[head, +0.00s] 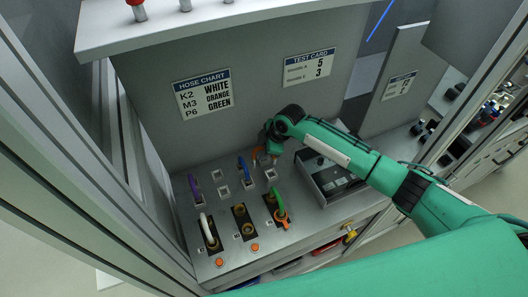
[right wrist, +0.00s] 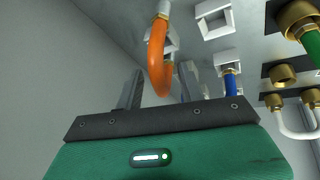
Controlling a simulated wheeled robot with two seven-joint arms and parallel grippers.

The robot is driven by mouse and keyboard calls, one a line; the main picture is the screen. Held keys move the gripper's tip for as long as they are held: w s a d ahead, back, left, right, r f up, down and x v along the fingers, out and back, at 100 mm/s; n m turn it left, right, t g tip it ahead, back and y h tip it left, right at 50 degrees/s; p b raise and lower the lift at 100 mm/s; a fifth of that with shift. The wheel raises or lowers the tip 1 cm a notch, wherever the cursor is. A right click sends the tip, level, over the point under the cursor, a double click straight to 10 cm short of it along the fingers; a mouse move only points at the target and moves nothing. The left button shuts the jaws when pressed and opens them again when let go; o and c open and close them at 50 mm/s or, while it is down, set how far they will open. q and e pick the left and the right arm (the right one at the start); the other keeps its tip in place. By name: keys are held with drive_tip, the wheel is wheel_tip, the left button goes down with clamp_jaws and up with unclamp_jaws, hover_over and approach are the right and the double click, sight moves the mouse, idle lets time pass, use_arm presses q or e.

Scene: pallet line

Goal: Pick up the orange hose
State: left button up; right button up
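The orange hose (head: 262,157) stands at the back of the sloped panel, mostly hidden by my right gripper (head: 270,151) in the head view. In the right wrist view the orange hose (right wrist: 157,62) is a curved loop with a pale metal fitting at a white socket. My right gripper (right wrist: 158,90) is open, with one finger on each side of the hose's lower end. Clear gaps show between the hose and both fingers, and I cannot tell whether the hose is fully between them in depth. My left gripper is in neither view.
A blue hose (head: 244,168) stands close left of the orange one, and a purple hose (head: 193,187) farther left. A white hose (head: 207,230) and a green hose (head: 279,205) sit at brass ports in front. A grey box (head: 330,179) lies right, under my right arm.

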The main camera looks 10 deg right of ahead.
clamp_jaws()
drive_tip(key=shift+r, duration=0.1)
